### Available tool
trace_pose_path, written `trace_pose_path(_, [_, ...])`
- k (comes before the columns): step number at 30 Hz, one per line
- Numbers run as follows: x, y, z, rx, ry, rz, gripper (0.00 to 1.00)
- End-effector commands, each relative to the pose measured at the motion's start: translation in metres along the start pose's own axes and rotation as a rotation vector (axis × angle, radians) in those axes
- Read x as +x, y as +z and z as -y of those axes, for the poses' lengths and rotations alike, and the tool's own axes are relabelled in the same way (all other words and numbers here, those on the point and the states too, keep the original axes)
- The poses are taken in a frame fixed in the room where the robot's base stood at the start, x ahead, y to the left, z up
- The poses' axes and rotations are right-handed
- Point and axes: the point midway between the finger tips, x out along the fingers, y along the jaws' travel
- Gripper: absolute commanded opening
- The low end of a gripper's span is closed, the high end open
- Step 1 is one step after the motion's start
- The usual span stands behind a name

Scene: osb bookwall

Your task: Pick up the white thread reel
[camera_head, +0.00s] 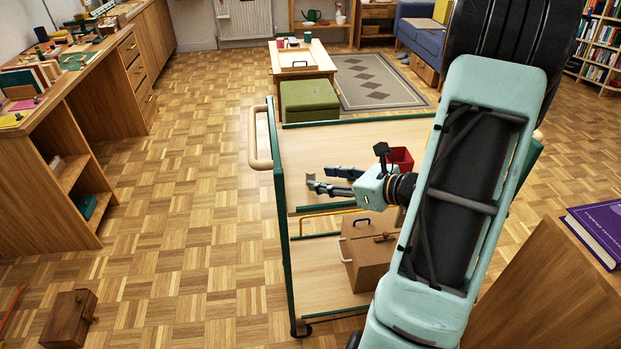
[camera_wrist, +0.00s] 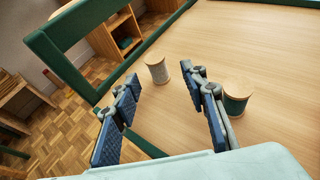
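The white thread reel (camera_wrist: 157,70), pale with wooden ends, stands upright on the wooden top of the trolley in the wrist view. In the head view it is a small pale shape (camera_head: 310,177) at the fingertips. My gripper (camera_wrist: 160,79) is open, its blue-padded fingers spread to either side with the reel just beyond and between the tips. Nothing is held. In the head view my gripper (camera_head: 321,178) reaches left, low over the trolley top. A dark green thread reel (camera_wrist: 237,97) stands just right of the right finger.
The trolley (camera_head: 370,135) has green edges and a lower shelf carrying a brown box (camera_head: 368,262). A red container (camera_head: 399,158) stands on the top behind my gripper. The trolley top is bare around the reels. A green footstool (camera_head: 309,100) stands beyond.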

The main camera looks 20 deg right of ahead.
Motion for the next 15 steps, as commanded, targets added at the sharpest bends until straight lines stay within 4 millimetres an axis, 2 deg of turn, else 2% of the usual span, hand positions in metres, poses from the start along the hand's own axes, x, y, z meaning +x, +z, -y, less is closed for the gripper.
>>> trace_pose_path(9, [0.044,0.005,-0.003,-0.001,0.003,0.000,0.40])
trace_pose_path(15, [0.049,0.005,-0.002,-0.001,0.001,-0.001,0.40])
